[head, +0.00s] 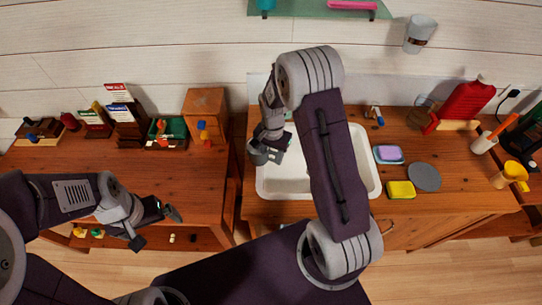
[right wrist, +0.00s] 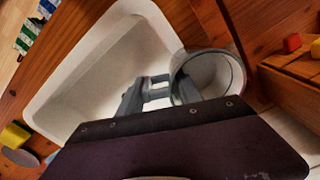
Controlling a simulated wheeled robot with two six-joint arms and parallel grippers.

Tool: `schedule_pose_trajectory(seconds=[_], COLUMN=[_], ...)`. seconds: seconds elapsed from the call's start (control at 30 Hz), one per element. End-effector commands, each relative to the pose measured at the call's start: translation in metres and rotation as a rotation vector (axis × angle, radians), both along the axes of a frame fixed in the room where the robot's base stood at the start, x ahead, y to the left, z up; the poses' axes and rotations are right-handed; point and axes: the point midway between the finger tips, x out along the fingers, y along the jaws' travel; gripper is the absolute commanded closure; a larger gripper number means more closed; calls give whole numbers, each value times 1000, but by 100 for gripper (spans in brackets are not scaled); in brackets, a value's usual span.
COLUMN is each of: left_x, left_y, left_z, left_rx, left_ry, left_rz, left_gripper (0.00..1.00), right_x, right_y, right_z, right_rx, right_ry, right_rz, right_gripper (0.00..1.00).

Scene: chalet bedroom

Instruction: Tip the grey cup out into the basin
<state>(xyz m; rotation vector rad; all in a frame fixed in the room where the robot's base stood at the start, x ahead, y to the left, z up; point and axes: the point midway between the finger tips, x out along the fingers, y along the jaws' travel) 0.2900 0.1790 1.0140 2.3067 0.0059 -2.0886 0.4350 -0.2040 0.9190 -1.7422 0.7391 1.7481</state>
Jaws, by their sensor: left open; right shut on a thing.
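The white basin (head: 361,160) is set in the wooden counter, partly hidden behind my right arm. My right gripper (head: 272,147) is shut on the grey cup (head: 256,155) at the basin's left edge. In the right wrist view the cup (right wrist: 229,72) sits at the end of the fingers (right wrist: 160,88), beside the basin (right wrist: 50,105), with its round mouth and pale inside showing. I cannot tell what, if anything, is in it. My left gripper (head: 158,220) is open and empty, low in front of the left desk.
A purple sponge on a dish (head: 388,154), a yellow sponge (head: 401,190) and a grey disc (head: 425,177) lie right of the basin. A red jug (head: 468,100) stands farther back. A wooden box (head: 205,112) and coloured blocks (head: 202,130) are on the left desk (head: 165,185).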

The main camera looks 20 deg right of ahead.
Motion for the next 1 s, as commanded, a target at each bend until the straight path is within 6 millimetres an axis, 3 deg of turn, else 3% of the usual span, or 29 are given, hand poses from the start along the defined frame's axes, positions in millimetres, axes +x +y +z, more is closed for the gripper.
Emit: schedule_pose_trajectory(seconds=[0.03,0.17,0.33,0.43,0.53,1.0], left_x=[0,0,0,1,0,0], left_y=[0,0,0,0,0,0], left_z=[31,72,121,111,103,101], left_rx=[0,0,0,0,0,0], left_ry=[0,0,0,-1,1,0], left_rz=[0,0,0,0,0,0], left_gripper=[0,0,0,0,0,0], right_x=[1,-2,-32,-54,-64,-66], right_y=[-5,-19,-41,-52,-57,-59], right_z=[15,12,-7,-42,-57,-61], right_rx=[3,15,24,13,1,-1], right_ry=[6,9,14,5,-1,-1], right_rz=[-91,-340,-637,-731,-753,-757], right_gripper=[100,100,100,100,100,100])
